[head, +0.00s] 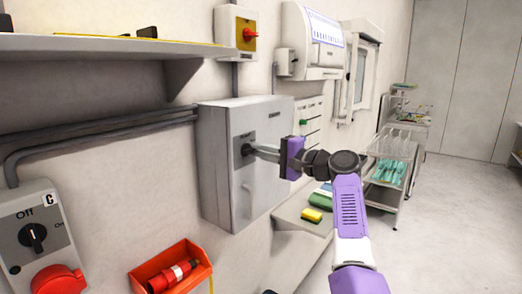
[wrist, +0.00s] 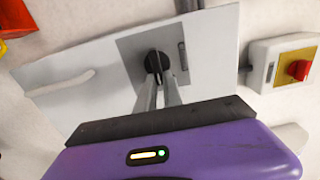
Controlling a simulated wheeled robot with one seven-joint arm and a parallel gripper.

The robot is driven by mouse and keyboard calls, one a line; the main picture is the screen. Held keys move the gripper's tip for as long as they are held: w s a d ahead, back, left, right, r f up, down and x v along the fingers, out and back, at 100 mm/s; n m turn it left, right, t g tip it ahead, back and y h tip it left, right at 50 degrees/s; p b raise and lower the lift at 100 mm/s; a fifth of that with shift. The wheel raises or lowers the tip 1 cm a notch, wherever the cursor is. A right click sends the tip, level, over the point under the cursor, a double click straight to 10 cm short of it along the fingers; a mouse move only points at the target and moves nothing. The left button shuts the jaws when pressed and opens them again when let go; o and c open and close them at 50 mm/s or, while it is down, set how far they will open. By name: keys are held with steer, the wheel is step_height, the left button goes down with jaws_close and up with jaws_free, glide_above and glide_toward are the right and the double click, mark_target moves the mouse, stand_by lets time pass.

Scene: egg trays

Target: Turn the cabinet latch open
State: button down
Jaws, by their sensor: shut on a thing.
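The grey cabinet (head: 225,140) is mounted on the wall, and its door (wrist: 75,100) fills much of the wrist view. The latch (wrist: 155,62) is a black round knob on a dark grey plate (wrist: 127,48); in the head view the latch (head: 247,149) sits at the left part of the door. My gripper (head: 256,150) reaches the latch from the right. In the wrist view the two fingers of my gripper (wrist: 158,88) are shut on the latch's grip. The fingers hide part of it. The door looks closed.
A red rotary switch on a yellow plate (head: 243,33) is above the cabinet. A shelf (head: 100,46) juts out at upper left. A red bin (head: 190,272) and an Off/On switch box (head: 30,235) are lower left. A bench with a yellow sponge (head: 312,215) is below right.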

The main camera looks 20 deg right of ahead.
steer(key=shift+d, duration=0.1)
steer(key=c, duration=1.5)
jaws_free()
steer(key=b+v, duration=0.2)
steer(key=v, duration=0.5)
steer(key=shift+s+d, duration=0.2)
steer(key=shift+s, duration=0.1)
